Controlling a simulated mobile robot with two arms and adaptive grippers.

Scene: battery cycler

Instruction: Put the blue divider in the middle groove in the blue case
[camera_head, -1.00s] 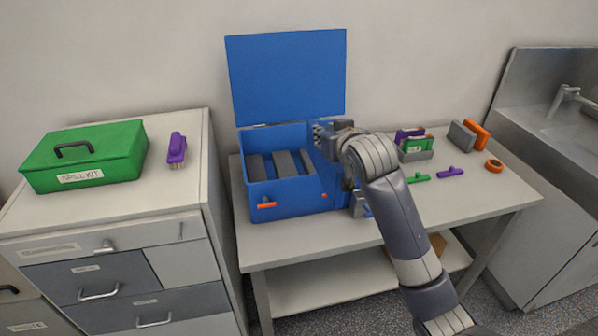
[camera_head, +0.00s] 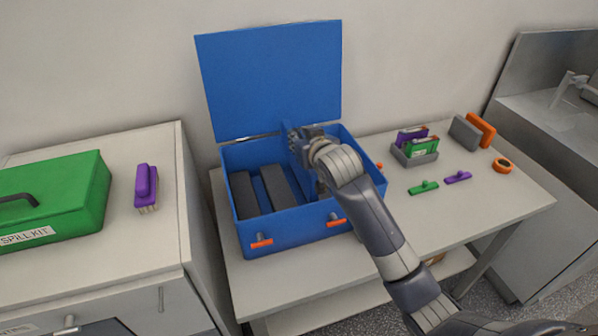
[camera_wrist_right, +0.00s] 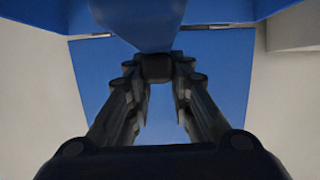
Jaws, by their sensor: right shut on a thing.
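The blue case (camera_head: 290,226) stands on the table with its lid (camera_head: 270,80) raised against the wall. Dark grey blocks (camera_head: 256,192) stand in its left part. My right gripper (camera_head: 296,142) is over the middle to right part of the case, shut on the blue divider (camera_head: 285,132). The divider stands roughly upright, its lower part inside or just above the case. In the right wrist view, the divider (camera_wrist_right: 140,22) reaches up from between the fingertips. The gripper and arm hide the right part of the case, so its middle groove cannot be made out. My left gripper is out of view.
A grey holder (camera_head: 414,156) with purple and green items stands right of the case. Green (camera_head: 424,188) and purple (camera_head: 458,177) small pieces and an orange ring (camera_head: 502,164) lie nearby. The raised lid stands close behind my gripper. A green kit box (camera_head: 60,200) is left.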

